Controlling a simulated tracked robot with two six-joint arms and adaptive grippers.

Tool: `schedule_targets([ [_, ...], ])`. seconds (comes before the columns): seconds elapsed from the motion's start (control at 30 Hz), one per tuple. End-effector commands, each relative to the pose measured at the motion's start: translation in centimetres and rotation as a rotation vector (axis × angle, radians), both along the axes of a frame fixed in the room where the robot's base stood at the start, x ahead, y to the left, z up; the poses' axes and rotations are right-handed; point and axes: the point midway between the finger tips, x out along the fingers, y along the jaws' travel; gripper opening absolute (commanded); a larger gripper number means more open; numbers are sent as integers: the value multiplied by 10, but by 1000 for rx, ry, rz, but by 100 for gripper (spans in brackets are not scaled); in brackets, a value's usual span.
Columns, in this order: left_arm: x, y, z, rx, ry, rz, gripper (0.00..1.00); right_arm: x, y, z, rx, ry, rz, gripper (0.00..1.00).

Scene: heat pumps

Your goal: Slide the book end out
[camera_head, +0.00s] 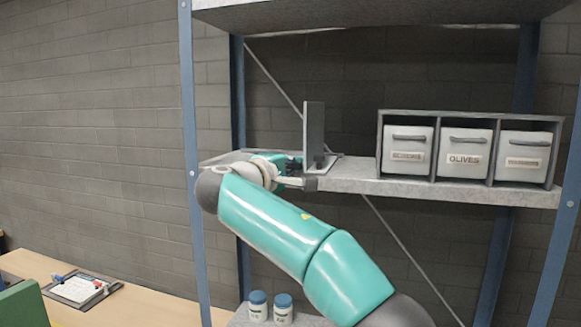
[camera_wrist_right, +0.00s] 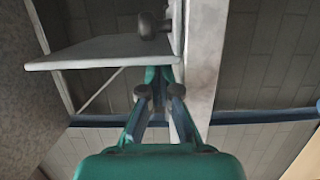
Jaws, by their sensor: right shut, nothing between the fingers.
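The book end (camera_head: 314,130) is a grey metal piece with a tall upright plate and a flat foot, standing near the left part of the shelf (camera_head: 350,182). In the right wrist view the book end (camera_wrist_right: 95,53) shows as a pale plate, with a dark knob-like part beside it. My left gripper is not in view.
Blue posts (camera_head: 192,172) frame the shelf. Jars (camera_head: 283,308) stand below. A wooden table (camera_head: 150,300) with a clipboard (camera_head: 80,289) is at left.

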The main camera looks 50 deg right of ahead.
Motion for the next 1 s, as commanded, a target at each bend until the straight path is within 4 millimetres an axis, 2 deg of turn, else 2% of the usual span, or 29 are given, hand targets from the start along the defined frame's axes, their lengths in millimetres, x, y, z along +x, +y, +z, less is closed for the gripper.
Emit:
schedule_targets([
  [0.13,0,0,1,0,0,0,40,-4,4,2,1,-4,-8,0],
  [0.27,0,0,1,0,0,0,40,-6,20,2,1,-4,-5,0],
  [0.7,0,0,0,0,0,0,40,-13,102,-1,0,2,4,0],
  [0.83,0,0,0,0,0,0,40,-15,114,-2,0,2,3,0],
  [1.0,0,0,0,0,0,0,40,-16,119,-2,0,3,2,0],
])
